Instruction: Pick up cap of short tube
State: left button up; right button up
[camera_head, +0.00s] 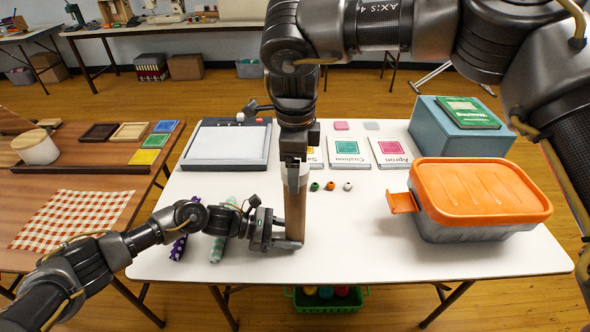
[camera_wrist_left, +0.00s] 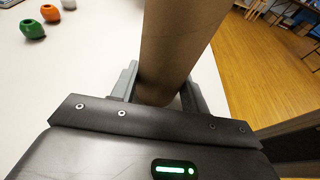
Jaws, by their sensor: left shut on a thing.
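A brown cardboard tube (camera_head: 295,212) stands upright near the front middle of the white table. My left gripper (camera_head: 288,242) is shut on its lower part. The left wrist view shows the tube (camera_wrist_left: 178,45) between both fingers of the left gripper (camera_wrist_left: 165,92). My right gripper (camera_head: 295,170) points straight down at the top of the tube, around a pale cap (camera_head: 304,168). The cap is largely hidden by the fingers, and I cannot tell whether they grip it.
Green, orange and white beads (camera_head: 331,186) lie right of the tube. An orange-lidded bin (camera_head: 482,188) stands at right, a blue box (camera_head: 450,132) behind it. Purple (camera_head: 180,244) and pale green (camera_head: 217,248) rolls lie by my left arm. A paper trimmer (camera_head: 228,146) sits at back left.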

jog(key=c, duration=0.9)
pick_arm(q)
jog(key=o, duration=0.8)
pick_arm(e)
notch_tip(320, 180, up, 10)
pick_arm(q)
jog(key=shift+o, duration=0.2)
jog(key=shift+a, duration=0.1)
jog(key=b+v, duration=0.3)
jog(key=v, duration=0.8)
pick_arm(e)
notch_tip(320, 180, down, 3)
jog(key=shift+f, duration=0.2)
pick_arm(q)
jog(key=shift+a+r, duration=0.15)
jog(key=shift+a, duration=0.25)
